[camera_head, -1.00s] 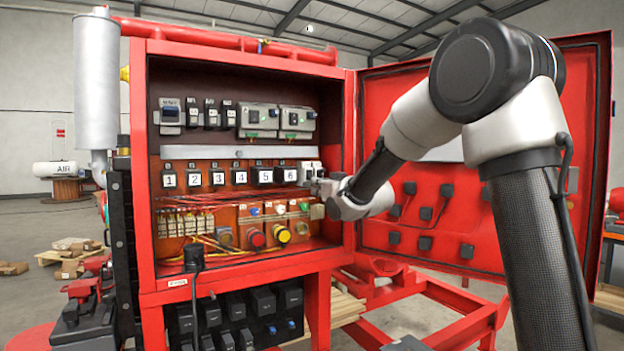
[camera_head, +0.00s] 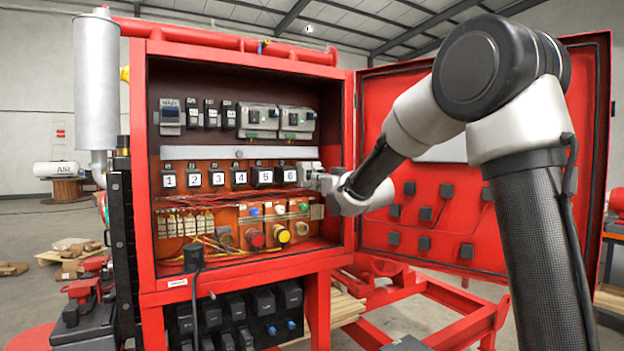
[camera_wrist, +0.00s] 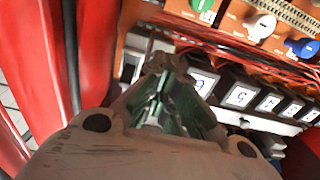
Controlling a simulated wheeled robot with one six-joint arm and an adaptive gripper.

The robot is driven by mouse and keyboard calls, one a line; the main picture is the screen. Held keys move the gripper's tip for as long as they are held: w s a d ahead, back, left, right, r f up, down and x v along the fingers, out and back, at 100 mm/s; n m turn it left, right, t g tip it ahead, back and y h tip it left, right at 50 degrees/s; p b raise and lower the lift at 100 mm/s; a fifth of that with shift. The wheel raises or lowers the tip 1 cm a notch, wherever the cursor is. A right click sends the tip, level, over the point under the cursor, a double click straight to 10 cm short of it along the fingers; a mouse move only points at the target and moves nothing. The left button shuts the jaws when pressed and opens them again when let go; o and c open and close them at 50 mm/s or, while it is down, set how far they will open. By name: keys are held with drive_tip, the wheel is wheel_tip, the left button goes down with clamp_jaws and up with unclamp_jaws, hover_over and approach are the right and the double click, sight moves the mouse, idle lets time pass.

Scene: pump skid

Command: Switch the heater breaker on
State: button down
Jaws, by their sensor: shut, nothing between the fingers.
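The open red cabinet (camera_head: 152,262) holds a top row of devices: a main switch (camera_head: 170,115), several narrow breakers (camera_head: 211,114) and two wider grey units (camera_head: 258,120). I cannot read a heater label on any of them. A pale device (camera_head: 305,171) sits at the right end of the numbered row. My gripper (camera_head: 322,182) is shut and empty at this device, by the cabinet's right side. In the wrist view my gripper (camera_wrist: 168,75) covers part of the row's end. I cannot tell whether the fingertips touch anything.
Numbered black units (camera_head: 215,178) line the middle row. Below are red wires, terminals (camera_head: 185,224), a red button (camera_head: 257,239) and a yellow one (camera_head: 284,236). The open door (camera_head: 440,255) stands right, behind my arm. The cabinet's right wall is close to my gripper.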

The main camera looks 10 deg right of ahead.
drive_tip(key=shift+w+a+r, duration=0.1)
drive_tip(key=shift+a+r, duration=0.05)
drive_tip(key=shift+r, duration=0.3)
drive_tip(key=shift+f, duration=0.3)
drive_tip(key=v, duration=0.6)
drive_tip(key=shift+s+f, duration=0.2)
drive_tip(key=shift+s, duration=0.15)
drive_tip(key=shift+d, duration=0.25)
